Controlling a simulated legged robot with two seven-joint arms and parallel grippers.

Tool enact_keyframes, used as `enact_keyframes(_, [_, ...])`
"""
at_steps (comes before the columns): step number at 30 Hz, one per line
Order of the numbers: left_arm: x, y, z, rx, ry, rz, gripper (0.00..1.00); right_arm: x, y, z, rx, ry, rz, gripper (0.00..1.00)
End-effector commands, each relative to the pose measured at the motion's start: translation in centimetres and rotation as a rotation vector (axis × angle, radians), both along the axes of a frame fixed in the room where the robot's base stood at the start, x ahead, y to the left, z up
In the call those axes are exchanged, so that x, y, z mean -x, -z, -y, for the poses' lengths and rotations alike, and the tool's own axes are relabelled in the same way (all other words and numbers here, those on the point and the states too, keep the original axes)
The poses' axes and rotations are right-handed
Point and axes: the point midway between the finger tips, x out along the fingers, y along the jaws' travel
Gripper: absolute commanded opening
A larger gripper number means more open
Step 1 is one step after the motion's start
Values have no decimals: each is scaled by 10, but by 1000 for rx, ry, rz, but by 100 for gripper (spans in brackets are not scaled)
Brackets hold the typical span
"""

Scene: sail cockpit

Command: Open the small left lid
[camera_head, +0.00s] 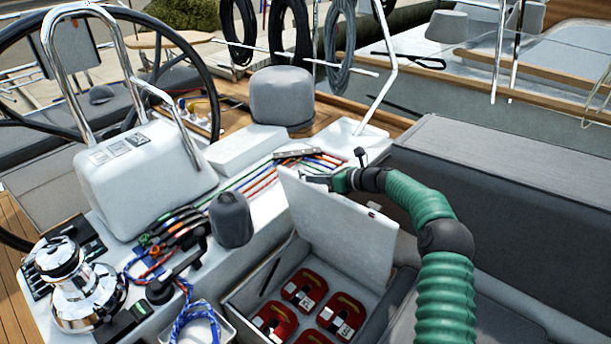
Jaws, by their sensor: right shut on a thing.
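The small white lid (340,225) stands raised, tilted up at the back of an open compartment (238,300). Inside the compartment lie several red objects (303,290) with pale labels. My right gripper (312,177) is at the lid's upper edge, shut on it, with my green arm coming in from the right. The fingertips are small here and partly hidden by the lid. My left gripper is not in view.
A chrome winch (78,290), coiled ropes (195,325) and a grey covered winch (231,220) stand left of the compartment. A large steering wheel (212,95) is at upper left. A grey cushioned bench (510,190) fills the right side.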

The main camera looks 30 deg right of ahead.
Motion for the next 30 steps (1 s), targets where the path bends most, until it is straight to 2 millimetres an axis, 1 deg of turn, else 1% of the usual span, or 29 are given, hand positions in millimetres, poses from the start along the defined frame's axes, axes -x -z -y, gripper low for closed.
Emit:
enact_keyframes(1, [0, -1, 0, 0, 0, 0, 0, 1, 3, 0, 1, -2, -5, 0])
enact_keyframes(11, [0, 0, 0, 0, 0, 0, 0, 1, 5, 1, 1, -2, -6, 0])
enact_keyframes(12, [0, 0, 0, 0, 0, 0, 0, 1, 5, 1, 1, -2, -7, 13])
enact_keyframes(16, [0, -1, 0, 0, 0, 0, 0, 1, 4, 1, 1, -2, -5, 30])
enact_keyframes(17, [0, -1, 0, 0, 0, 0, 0, 1, 4, 1, 1, -2, -5, 32])
enact_keyframes(26, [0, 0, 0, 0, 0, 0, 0, 3, 1, 2, 2, -1, -1, 32])
enact_keyframes(29, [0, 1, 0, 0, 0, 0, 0, 10, -3, 7, 2, 1, -1, 32])
enact_keyframes(30, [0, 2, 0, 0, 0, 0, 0, 16, -5, 10, 2, 1, -1, 32])
